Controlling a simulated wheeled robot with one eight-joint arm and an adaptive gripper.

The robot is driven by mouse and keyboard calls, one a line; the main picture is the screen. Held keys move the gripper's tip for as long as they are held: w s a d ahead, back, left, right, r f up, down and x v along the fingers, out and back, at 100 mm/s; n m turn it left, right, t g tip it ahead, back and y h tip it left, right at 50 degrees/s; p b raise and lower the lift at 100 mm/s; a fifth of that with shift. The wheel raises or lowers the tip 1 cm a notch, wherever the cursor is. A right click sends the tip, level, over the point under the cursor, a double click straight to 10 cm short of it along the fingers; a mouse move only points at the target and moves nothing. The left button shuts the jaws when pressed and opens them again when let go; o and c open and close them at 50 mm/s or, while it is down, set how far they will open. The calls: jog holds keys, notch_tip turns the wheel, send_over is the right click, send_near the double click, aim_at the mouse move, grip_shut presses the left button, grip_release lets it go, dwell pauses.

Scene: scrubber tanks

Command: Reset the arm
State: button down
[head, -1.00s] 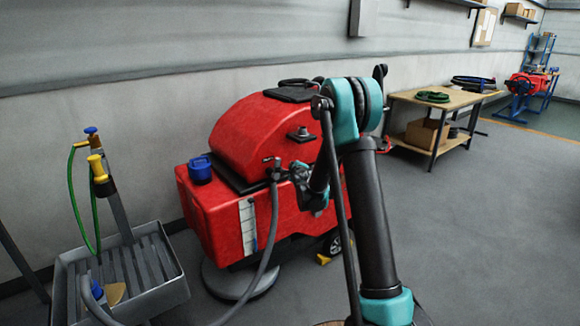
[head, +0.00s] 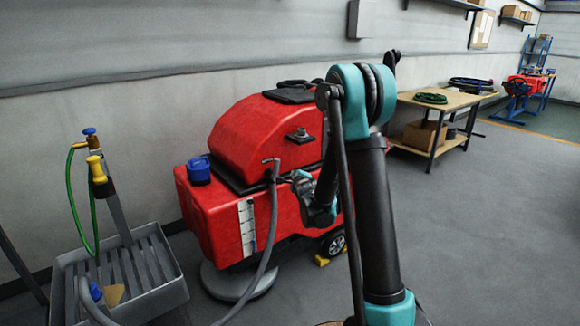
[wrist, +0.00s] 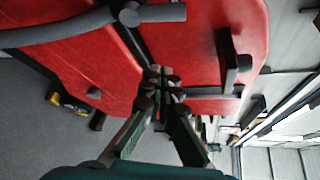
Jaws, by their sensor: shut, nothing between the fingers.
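My gripper (wrist: 161,88) is shut and empty, its fingertips together in the wrist view. In the head view my gripper (head: 284,178) is small and partly unclear, near the red scrubber's (head: 262,140) side and just right of the grey hose (head: 274,210). The wrist view shows the red scrubber body (wrist: 200,40) behind the fingers and the hose (wrist: 60,28) at upper left. My arm is folded with its elbow high in front of the scrubber. I cannot tell whether the fingers touch anything.
A grey slatted tray (head: 130,275) with a green hose (head: 70,200) and a yellow-handled tool (head: 98,170) stands at the left. A wooden workbench (head: 450,104) stands at the back right. The floor (head: 480,230) to the right is clear.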

jog(key=s+d+f+n+g, duration=0.2)
jog(key=s+n, duration=0.5)
jog(key=s, duration=0.7)
jog(key=s+d+f+n+g+h, duration=0.1)
jog(key=s+d+n+g, duration=0.4)
jog(key=s, duration=1)
jog(key=s+d+f+n+g, duration=0.3)
jog(key=s+d+n, duration=0.2)
jog(key=s+n, duration=0.4)
jog(key=s, duration=0.5)
jog(key=shift+s+f+n+g+h, duration=0.15)
jog(key=shift+f+n+g+h, duration=0.15)
jog(key=shift+h, duration=0.1)
